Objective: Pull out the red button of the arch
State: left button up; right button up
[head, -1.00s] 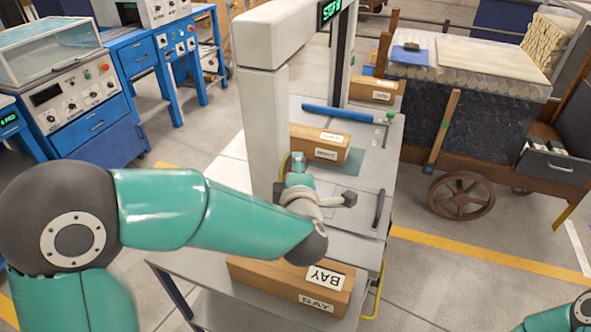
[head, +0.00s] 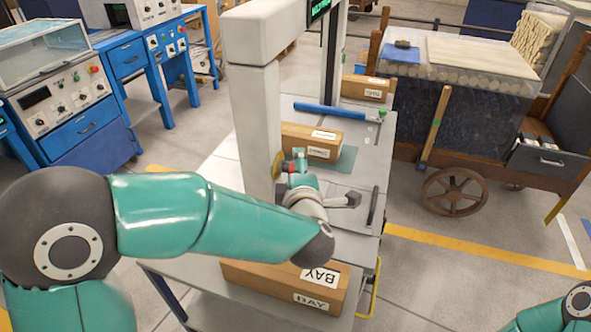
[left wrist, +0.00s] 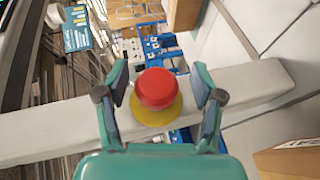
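The red button (left wrist: 157,88) sits on a round yellow base (left wrist: 153,113) on the grey arch (left wrist: 60,133). In the head view, a bit of the red button (head: 278,164) shows on the side of the arch's near post (head: 258,120). My left gripper (left wrist: 160,83) is open, with one finger on each side of the button. In the wrist view a gap shows between each finger and the button. In the head view my left gripper (head: 295,163) is close to the post, partly hidden by its own wrist. My right gripper is out of view; only part of that arm shows.
The arch stands over a grey table (head: 225,170). A cardboard box (head: 311,141) lies under it, another (head: 368,88) lies behind, and a box marked BAY (head: 250,275) is at the front. A wooden cart (head: 470,110) stands to the right.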

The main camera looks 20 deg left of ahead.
pick_arm(q)
jog(key=shift+s+r, duration=0.1)
jog(key=v, duration=1.1)
jog(key=shift+s+d, duration=0.15)
jog(key=shift+s, duration=0.2)
